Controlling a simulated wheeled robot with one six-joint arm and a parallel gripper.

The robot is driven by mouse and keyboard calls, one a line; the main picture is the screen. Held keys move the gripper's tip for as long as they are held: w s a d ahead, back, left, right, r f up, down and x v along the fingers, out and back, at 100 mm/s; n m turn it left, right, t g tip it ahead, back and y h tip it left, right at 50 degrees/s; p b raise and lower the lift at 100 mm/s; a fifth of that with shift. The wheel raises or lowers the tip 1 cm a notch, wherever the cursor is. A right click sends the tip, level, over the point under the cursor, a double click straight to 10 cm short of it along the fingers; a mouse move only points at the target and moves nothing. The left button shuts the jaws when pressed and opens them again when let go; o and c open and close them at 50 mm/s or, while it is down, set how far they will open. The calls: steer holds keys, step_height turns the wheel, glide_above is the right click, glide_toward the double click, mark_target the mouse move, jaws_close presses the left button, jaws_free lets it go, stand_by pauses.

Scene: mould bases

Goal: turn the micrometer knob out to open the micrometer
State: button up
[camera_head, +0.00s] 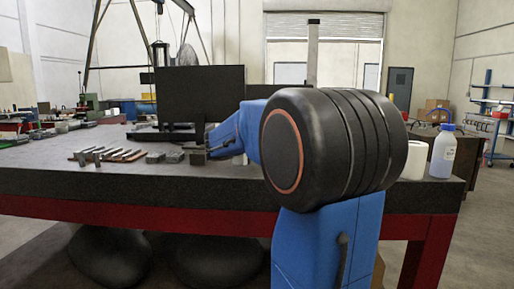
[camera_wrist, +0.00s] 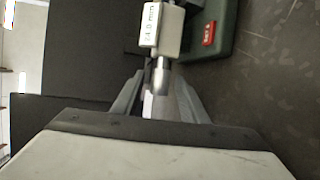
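The micrometer shows in the wrist view at the top. It has a white display block (camera_wrist: 165,28) reading what looks like 24.0 mm and a short grey metal knob (camera_wrist: 160,76) pointing toward me. A green base (camera_wrist: 226,32) with a red label (camera_wrist: 209,33) is beside it. My gripper (camera_wrist: 158,84) has its two grey fingers spread on either side of the knob end, with a gap visible at the left. I cannot tell whether the right finger touches it. In the head view my arm hides much of this area, and I cannot make out the micrometer.
The dark workbench (camera_head: 60,180) has a red frame. Metal blocks and bars (camera_head: 105,154) lie on its left part. A black monitor-like panel (camera_head: 200,92) stands behind. A bottle (camera_head: 443,153) and a white roll (camera_head: 414,160) stand at the right end.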

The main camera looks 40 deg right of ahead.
jaws_close()
steer(key=shift+n+g+y, duration=0.4)
steer(key=shift+g+y, duration=0.3)
steer(key=shift+y, duration=0.5)
steer(key=n+g+y, duration=0.1)
steer(key=g+y, duration=0.1)
steer(key=y, duration=0.1)
steer(key=shift+g+y, duration=0.3)
steer(key=shift+y, duration=0.1)
steer(key=g+y, duration=0.1)
steer(key=y, duration=0.1)
steer(key=shift+n+g+y, duration=0.9)
steer(key=shift+g+y, duration=0.8)
steer(key=shift+y, duration=0.2)
